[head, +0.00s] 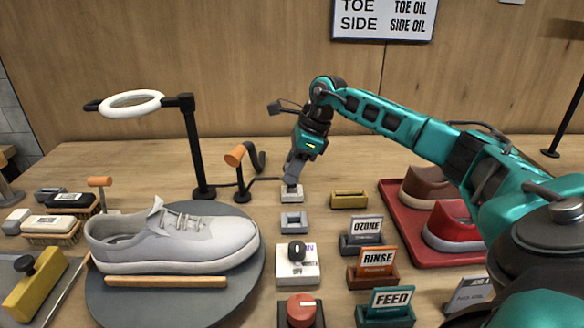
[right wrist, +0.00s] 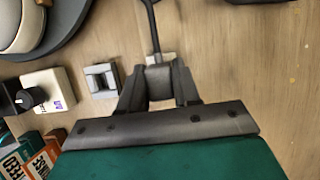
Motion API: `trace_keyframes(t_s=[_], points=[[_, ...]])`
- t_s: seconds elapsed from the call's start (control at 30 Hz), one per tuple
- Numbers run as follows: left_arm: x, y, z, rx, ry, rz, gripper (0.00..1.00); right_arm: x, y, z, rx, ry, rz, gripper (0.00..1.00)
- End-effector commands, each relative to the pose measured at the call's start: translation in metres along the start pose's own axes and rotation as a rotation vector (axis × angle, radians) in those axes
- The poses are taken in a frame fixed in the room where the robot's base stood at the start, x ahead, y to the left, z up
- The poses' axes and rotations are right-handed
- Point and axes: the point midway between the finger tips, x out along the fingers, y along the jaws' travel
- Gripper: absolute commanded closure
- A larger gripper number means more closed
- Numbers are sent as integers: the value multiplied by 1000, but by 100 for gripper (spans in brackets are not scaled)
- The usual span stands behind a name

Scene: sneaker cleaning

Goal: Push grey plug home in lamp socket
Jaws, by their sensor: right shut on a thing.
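My right gripper (head: 291,182) points down over a pale socket block (head: 291,194) on the table. In the right wrist view my right gripper (right wrist: 160,88) is shut on the grey plug (right wrist: 159,80), with a dark cable (right wrist: 153,28) running away from it. The pale block shows just beyond the fingertips in that view (right wrist: 154,59). The fingers hide most of the plug, so I cannot tell how deep it sits in the socket. The ring lamp (head: 133,104) stands on a black post at the left. My left gripper is not in view.
A grey block with a square recess (head: 293,222) lies just in front of the socket. A white knob box (head: 297,264) and a red button (head: 301,309) are nearer. A yellow block (head: 349,199) and sign holders (head: 376,267) are to the right. A grey sneaker (head: 175,240) is left.

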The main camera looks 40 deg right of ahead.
Motion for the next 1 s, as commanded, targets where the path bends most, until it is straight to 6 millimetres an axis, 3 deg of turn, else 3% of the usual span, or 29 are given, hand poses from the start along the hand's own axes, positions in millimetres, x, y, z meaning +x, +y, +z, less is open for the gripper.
trace_keyframes(t_s=[1.0], points=[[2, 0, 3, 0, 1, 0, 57, 11, 0, -4, 0, 0, 0, 95]])
